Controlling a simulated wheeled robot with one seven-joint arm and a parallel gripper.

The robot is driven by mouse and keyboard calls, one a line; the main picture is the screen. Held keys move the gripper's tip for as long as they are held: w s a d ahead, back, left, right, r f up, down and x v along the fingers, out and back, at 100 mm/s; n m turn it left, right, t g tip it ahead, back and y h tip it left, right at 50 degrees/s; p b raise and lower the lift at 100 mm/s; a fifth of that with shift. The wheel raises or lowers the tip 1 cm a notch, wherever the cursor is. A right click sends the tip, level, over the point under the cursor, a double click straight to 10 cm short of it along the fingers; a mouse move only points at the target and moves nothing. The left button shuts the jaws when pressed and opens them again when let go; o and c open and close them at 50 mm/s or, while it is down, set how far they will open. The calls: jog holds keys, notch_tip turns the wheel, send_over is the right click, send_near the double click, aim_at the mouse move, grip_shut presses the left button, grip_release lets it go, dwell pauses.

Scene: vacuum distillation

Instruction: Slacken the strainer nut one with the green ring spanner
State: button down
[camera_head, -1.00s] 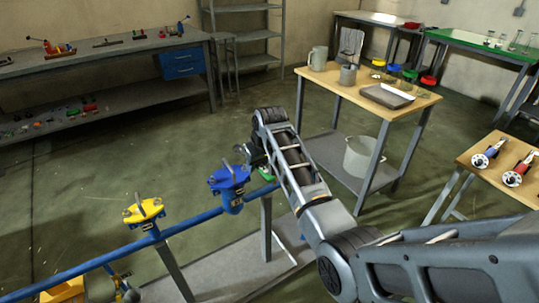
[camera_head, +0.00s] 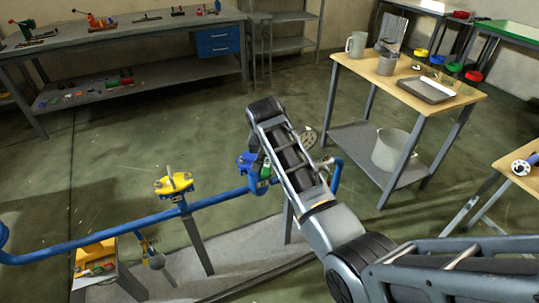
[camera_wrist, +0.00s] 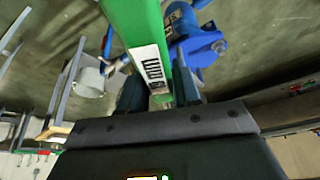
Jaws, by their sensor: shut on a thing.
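The green ring spanner (camera_wrist: 135,25) runs up out of my gripper (camera_wrist: 160,92) in the wrist view, with a white printed label on its shank. My gripper is shut on it. The spanner's far end is cut off by the frame edge. In the head view my arm hides most of the gripper; a bit of green (camera_head: 265,172) shows beside the blue strainer (camera_head: 246,160). The blue strainer is also close behind the spanner in the wrist view (camera_wrist: 198,45). I cannot tell which nut is one, or whether the ring touches any nut.
A yellow strainer (camera_head: 174,184) sits on the same blue pipe (camera_head: 110,236), left of the blue one. A yellow bin (camera_head: 96,256) stands below. A wooden-topped table (camera_head: 450,103) with a tray and a pot stands right; a workbench (camera_head: 130,28) stands behind. Open floor lies between.

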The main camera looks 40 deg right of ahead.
jog(key=shift+r, duration=0.1)
jog(key=shift+f+b, duration=1)
jog(key=shift+f, duration=1.1)
jog(key=shift+f+b, duration=0.55)
jog(key=shift+f, duration=1.15)
dwell(0.4)
jog(key=shift+s+d+f+n+t+p, duration=0.1)
jog(key=shift+s+d+n+t+p, duration=0.3)
jog(key=shift+s+d+n+p, duration=0.55)
jog(key=shift+w, duration=0.1)
jog(key=shift+s+d+n+y+p, duration=0.3)
jog(key=shift+s+d+n+p, duration=0.05)
jog(key=shift+d+n, duration=0.25)
jog(key=shift+s+d+n+y+p, duration=0.3)
jog(key=shift+d+n+p, duration=0.05)
jog(key=shift+d+n, duration=0.2)
